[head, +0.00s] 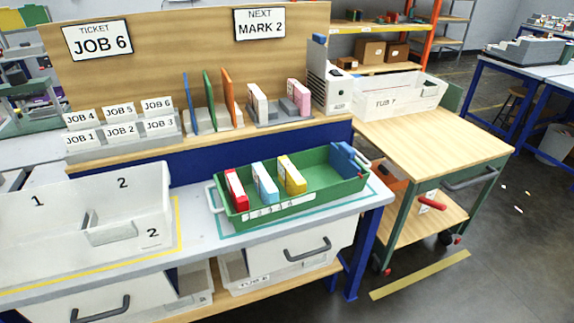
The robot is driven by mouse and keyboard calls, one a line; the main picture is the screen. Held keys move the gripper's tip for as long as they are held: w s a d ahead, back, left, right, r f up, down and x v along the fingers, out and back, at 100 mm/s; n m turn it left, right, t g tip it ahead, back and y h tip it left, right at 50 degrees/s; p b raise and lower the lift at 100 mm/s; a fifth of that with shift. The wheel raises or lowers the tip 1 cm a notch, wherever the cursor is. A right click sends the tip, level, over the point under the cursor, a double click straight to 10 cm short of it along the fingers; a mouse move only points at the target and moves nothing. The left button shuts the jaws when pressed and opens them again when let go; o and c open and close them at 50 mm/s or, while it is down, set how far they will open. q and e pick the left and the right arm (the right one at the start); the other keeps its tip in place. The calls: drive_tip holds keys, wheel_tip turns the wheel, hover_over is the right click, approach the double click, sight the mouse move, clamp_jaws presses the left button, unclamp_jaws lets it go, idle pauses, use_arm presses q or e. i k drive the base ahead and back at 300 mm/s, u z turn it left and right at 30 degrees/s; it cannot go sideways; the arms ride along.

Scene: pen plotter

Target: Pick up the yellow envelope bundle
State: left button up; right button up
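The yellow envelope bundle (292,176) stands upright in the green tray (318,197) on the workbench. It has a pale edge and is the rightmost of three bundles there. A light blue bundle (264,182) stands just left of it, and a red bundle (236,190) stands at the tray's left end. The tray front carries a white strip with slot numbers. Neither of my grippers is in view.
A blue object (346,160) sits at the tray's right end. A white bin (85,222) stands left of the tray. Colored dividers and more bundles stand on the shelf behind. A wooden-topped cart (440,138) with a white tub (398,92) stands to the right.

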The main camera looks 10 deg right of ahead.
sight(293, 183)
drive_tip(key=u, duration=0.5)
drive_tip(key=k, duration=1.05)
drive_tip(key=z, duration=0.4)
drive_tip(key=i, duration=1.45)
drive_tip(key=u, duration=1.05)
